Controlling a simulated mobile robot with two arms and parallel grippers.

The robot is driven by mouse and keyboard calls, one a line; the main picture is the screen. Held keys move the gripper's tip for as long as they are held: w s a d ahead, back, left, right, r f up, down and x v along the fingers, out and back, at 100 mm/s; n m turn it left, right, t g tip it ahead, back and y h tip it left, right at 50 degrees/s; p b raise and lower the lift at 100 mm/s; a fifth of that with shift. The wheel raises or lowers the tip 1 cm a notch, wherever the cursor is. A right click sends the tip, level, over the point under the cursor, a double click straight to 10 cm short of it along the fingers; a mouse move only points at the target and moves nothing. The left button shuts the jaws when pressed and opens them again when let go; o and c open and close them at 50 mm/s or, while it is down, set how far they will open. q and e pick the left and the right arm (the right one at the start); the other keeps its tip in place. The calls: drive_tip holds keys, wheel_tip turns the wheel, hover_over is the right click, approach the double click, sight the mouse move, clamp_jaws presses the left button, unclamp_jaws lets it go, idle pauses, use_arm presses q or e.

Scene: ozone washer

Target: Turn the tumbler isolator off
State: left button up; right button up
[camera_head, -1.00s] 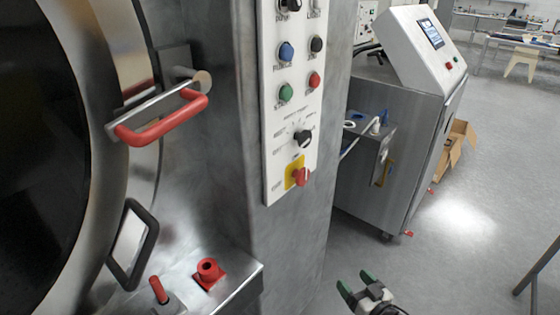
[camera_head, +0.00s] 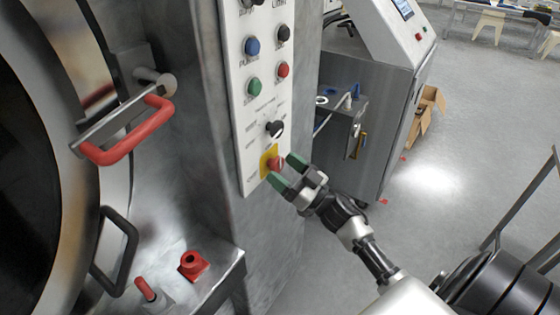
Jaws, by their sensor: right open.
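The tumbler isolator appears to be the red rotary knob (camera_head: 275,164) on a yellow plate (camera_head: 265,165), low on the white control panel (camera_head: 238,130). My right gripper (camera_head: 285,171) is open, its two green-tipped fingers at the knob, one above right and one below it. Whether the fingers touch the knob I cannot tell. The knob is partly hidden by the fingers, and its setting is not clear. My left gripper is not in view.
A black selector knob (camera_head: 274,129) sits just above the red one, with several coloured buttons higher up. A red door handle (camera_head: 130,140) sticks out at the left. A metal cabinet (camera_head: 370,85) stands behind, right. Open floor lies at the right.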

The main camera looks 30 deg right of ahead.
drive_tip(key=shift+x, duration=0.8)
drive_tip(key=c, duration=0.9)
